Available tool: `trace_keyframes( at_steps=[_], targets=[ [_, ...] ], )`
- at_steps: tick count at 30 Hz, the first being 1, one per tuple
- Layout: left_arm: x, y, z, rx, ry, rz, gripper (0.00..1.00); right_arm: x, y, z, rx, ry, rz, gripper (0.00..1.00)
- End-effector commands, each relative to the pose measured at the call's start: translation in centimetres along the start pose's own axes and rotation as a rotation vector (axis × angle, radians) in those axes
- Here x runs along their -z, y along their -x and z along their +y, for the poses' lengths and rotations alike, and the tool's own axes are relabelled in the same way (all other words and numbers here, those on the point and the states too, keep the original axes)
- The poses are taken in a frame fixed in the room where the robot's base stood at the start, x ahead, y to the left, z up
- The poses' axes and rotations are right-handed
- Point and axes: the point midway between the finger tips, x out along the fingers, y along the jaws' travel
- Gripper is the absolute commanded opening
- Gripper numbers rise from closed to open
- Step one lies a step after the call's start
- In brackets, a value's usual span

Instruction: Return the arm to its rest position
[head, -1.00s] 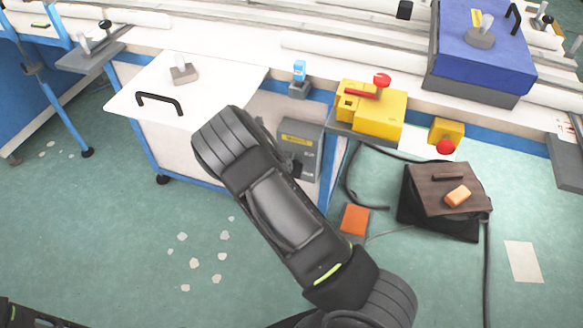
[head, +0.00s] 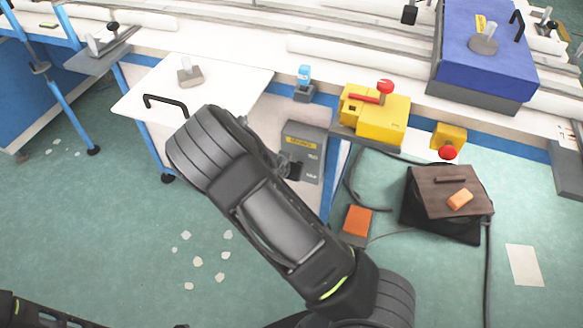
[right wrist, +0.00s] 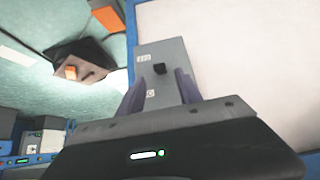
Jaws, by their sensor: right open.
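My right arm (head: 275,215) rises from the lower right of the head view and bends in front of the table edge. Beyond the fingers is a grey control box (right wrist: 158,60), which also hangs under the table in the head view (head: 305,148). Part of a dark arm of mine shows at the bottom left corner of the head view. My left gripper is not in view.
A white table panel (head: 225,90) with a black handle (head: 165,103) lies behind the arm. A yellow machine (head: 375,117) with a red knob stands to its right. A brown-topped box (head: 445,190) and an orange pedal (head: 357,220) are on the floor.

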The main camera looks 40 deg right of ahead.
Motion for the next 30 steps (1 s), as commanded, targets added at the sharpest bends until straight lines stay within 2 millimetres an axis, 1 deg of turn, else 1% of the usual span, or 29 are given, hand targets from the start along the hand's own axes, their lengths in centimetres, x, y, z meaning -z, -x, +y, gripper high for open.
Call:
trace_keyframes(
  at_steps=[14, 17, 19, 20, 23, 24, 26, 27, 29, 30],
  targets=[
    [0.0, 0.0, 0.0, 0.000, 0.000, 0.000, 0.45, -0.1, -0.1, 0.0, 0.000, 0.001, -0.002, 0.42],
    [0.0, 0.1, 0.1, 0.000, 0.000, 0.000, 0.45, -1.0, -0.2, 0.5, -0.007, 0.016, -0.021, 0.42],
    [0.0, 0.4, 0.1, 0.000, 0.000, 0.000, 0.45, -2.4, -0.4, 1.3, -0.016, 0.042, -0.052, 0.42],
    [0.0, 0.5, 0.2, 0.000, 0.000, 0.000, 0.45, -3.3, -0.5, 1.8, -0.020, 0.057, -0.071, 0.42],
    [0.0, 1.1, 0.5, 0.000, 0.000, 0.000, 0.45, -7.7, -0.4, 3.8, -0.030, 0.136, -0.163, 0.42],
    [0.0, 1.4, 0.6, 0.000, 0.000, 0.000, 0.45, -10.0, -0.2, 4.6, -0.028, 0.177, -0.212, 0.42],
    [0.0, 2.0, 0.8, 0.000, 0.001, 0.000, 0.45, -13.9, 0.8, 5.8, -0.012, 0.246, -0.297, 0.42],
    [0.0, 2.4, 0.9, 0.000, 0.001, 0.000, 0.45, -16.6, 1.7, 6.5, 0.010, 0.295, -0.359, 0.42],
    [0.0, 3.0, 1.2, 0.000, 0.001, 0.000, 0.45, -20.8, 3.8, 7.1, 0.062, 0.370, -0.454, 0.42],
    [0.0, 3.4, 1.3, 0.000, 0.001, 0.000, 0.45, -23.4, 5.6, 7.2, 0.110, 0.417, -0.515, 0.42]
  ],
)
